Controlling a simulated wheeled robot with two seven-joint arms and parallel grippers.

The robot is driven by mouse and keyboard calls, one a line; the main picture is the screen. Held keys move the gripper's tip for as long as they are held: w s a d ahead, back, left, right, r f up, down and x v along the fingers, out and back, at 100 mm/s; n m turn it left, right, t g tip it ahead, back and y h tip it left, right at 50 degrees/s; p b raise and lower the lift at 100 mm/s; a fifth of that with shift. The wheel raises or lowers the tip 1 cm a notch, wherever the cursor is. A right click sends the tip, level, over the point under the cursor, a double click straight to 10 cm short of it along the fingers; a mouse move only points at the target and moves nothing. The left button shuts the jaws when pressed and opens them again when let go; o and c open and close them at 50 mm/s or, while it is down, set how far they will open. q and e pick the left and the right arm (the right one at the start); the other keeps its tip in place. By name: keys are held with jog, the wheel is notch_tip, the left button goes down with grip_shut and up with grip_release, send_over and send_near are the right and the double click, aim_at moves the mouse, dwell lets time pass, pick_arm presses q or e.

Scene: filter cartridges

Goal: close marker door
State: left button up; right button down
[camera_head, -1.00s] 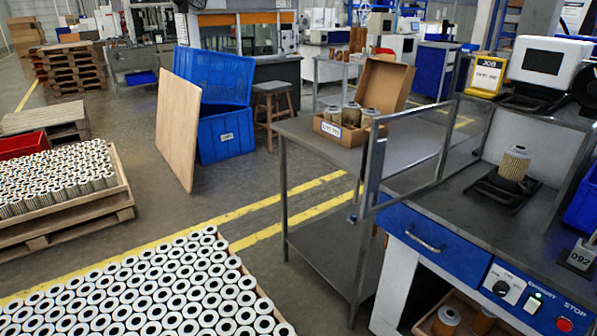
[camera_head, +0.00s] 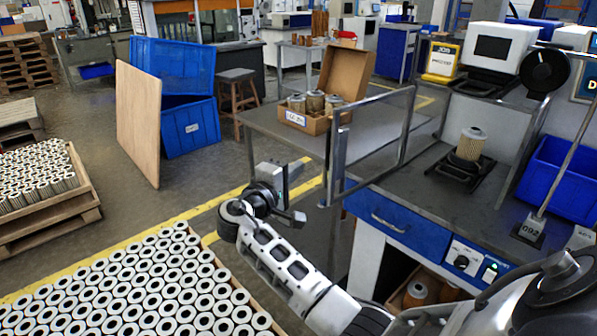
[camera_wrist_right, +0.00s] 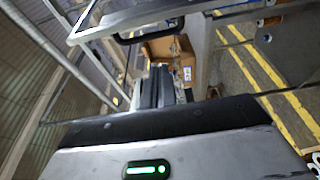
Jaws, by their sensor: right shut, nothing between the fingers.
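The marker door (camera_head: 408,140) is a clear panel in a grey metal frame. It stands open, swung out to the left from the marking station over the blue-fronted bench. My right gripper (camera_head: 303,163) is left of the door's outer frame post, apart from it in the picture, with its fingers shut and empty. In the right wrist view the shut dark fingers (camera_wrist_right: 166,88) point away from the camera, and the door frame with a dark handle (camera_wrist_right: 145,34) crosses the top. My left gripper is not in view.
A filter cartridge (camera_head: 470,143) stands on a black fixture in the station. A cardboard box (camera_head: 318,122) of filters sits on the grey side table (camera_head: 262,118) behind the door. A blue bin (camera_head: 560,185) is at right. A crate of white filters lies at lower left.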

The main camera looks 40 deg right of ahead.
jog(key=s+d+p, duration=0.1)
jog(key=d+p, duration=0.1)
jog(key=d, duration=0.5)
jog(key=shift+s+p, duration=0.2)
jog(key=shift+p, duration=0.2)
jog(key=shift+f, duration=0.1)
